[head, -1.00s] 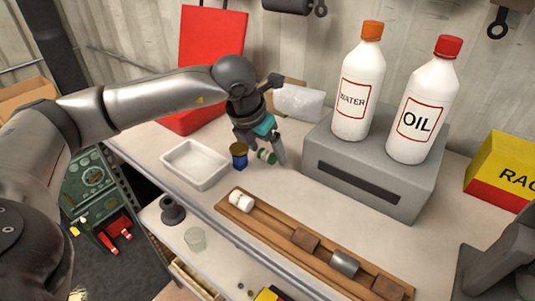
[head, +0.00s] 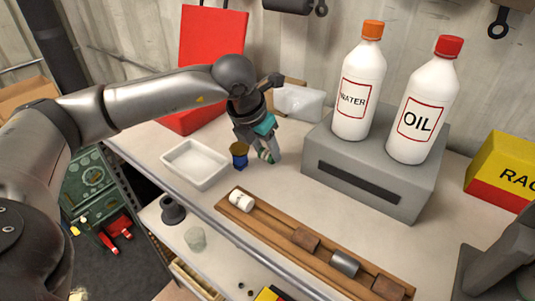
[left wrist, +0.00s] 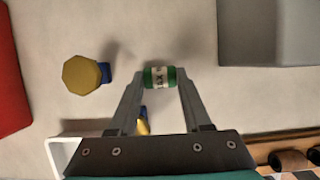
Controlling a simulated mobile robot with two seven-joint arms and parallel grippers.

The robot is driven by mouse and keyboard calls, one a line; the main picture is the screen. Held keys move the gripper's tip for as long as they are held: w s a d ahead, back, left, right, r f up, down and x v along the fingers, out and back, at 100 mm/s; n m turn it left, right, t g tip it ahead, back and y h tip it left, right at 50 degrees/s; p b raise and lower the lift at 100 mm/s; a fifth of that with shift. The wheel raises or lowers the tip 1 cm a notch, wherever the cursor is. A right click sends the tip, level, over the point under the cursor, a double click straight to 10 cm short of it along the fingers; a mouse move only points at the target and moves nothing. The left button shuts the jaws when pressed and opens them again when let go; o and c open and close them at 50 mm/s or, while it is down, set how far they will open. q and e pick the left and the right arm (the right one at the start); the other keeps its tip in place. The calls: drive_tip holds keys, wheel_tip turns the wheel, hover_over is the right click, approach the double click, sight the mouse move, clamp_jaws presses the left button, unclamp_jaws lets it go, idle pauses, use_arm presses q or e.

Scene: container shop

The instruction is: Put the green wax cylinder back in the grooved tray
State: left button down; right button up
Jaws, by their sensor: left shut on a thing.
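The green wax cylinder (head: 265,155), green with a white label band, is on the bench; it also shows in the left wrist view (left wrist: 159,77), lying on its side between the fingertips. My left gripper (head: 266,159) is shut on it, one finger at each end, low over the bench. The long wooden grooved tray (head: 272,235) lies along the front of the bench, to the right of and nearer than the gripper. It holds a white cylinder (head: 241,201) at its left end, a metal cylinder (head: 345,263) and brown blocks (head: 306,239). My right gripper is not in view.
A blue and yellow-brown object (head: 239,155) stands close left of the gripper. A white tray (head: 195,164) lies further left. A grey box (head: 372,176) carrying the water bottle (head: 359,85) and oil bottle (head: 424,105) stands to the right. Bare bench lies between gripper and grooved tray.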

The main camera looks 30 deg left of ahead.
sight(266, 154)
use_arm(q)
drive_tip(key=shift+r, duration=0.15)
wheel_tip(266, 154, up, 20)
drive_tip(key=shift+b, duration=0.3)
